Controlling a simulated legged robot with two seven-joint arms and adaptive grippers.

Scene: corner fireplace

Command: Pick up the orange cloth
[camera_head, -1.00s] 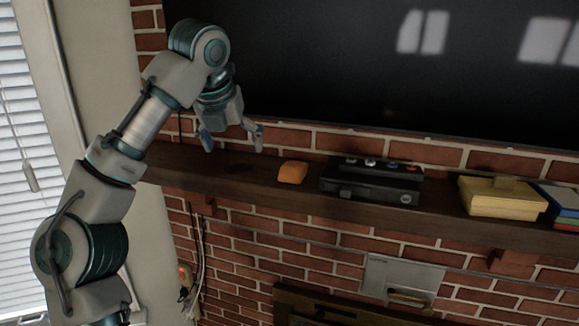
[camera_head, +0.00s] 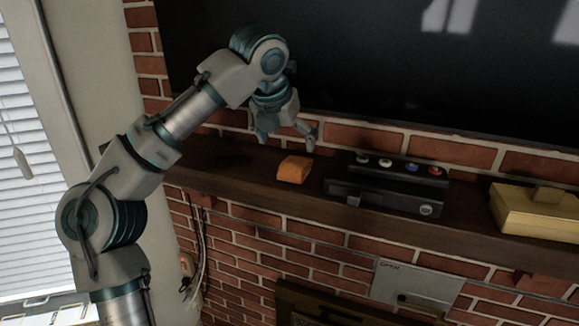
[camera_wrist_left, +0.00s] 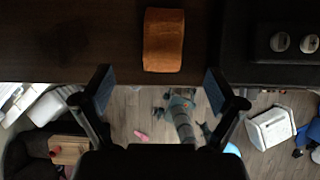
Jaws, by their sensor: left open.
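The orange cloth (camera_head: 294,169) is a small folded block lying on the dark wooden mantel shelf (camera_head: 250,183). In the left wrist view the cloth (camera_wrist_left: 163,40) lies near the shelf's edge, centred ahead of the fingers. My left gripper (camera_head: 288,143) is open and empty, just above and slightly left of the cloth in the head view. In the left wrist view its two fingers (camera_wrist_left: 158,92) are spread wider than the cloth, and the cloth is not between the tips. My right gripper is not in view.
A black console with coloured knobs (camera_head: 388,184) stands right of the cloth, with a small gap. A yellow box (camera_head: 537,211) sits farther right. A dark screen (camera_head: 400,70) hangs on the brick wall behind. The shelf left of the cloth is clear.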

